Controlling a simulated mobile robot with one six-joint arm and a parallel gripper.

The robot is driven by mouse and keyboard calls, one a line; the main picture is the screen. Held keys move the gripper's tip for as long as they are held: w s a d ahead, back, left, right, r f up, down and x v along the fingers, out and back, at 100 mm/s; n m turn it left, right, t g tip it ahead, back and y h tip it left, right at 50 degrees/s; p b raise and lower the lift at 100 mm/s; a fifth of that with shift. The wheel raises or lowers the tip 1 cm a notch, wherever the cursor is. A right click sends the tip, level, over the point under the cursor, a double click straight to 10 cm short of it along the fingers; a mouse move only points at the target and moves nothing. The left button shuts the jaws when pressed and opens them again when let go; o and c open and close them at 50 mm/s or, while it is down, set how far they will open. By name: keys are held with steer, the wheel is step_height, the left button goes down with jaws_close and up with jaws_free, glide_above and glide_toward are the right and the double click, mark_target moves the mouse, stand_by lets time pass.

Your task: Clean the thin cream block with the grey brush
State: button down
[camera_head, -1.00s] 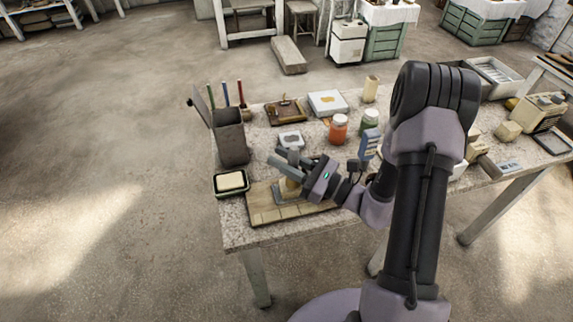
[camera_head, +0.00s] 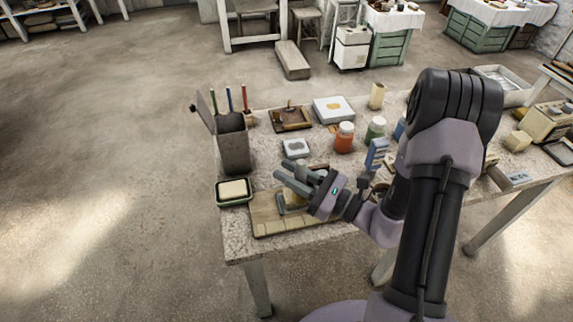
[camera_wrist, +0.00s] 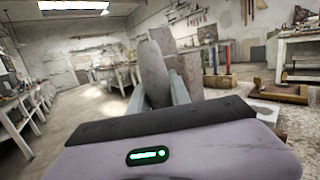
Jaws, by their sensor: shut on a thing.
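My gripper (camera_head: 281,174) is low over the wooden board (camera_head: 265,222) at the front left of the table, its fingers pointing left. In the wrist view, a rounded grey piece, seemingly the grey brush (camera_wrist: 153,75), stands up between the fingers, and the gripper is shut on it. In the head view the brush is hard to tell from the grey fingers. A pale tan piece under the gripper is partly hidden. A cream block (camera_head: 233,189) lies in a dark green dish left of the board; I cannot tell whether it is the task's block.
An orange jar (camera_head: 344,138), a green jar (camera_head: 375,130) and a blue item (camera_head: 376,154) stand behind and right of my gripper. The table's front edge is near the board.

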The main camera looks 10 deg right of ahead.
steer(key=shift+w+d+f, duration=0.1)
steer(key=shift+w+f, duration=0.05)
steer(key=shift+w, duration=0.15)
steer(key=shift+w+p, duration=0.35)
steer(key=shift+w, duration=1.15)
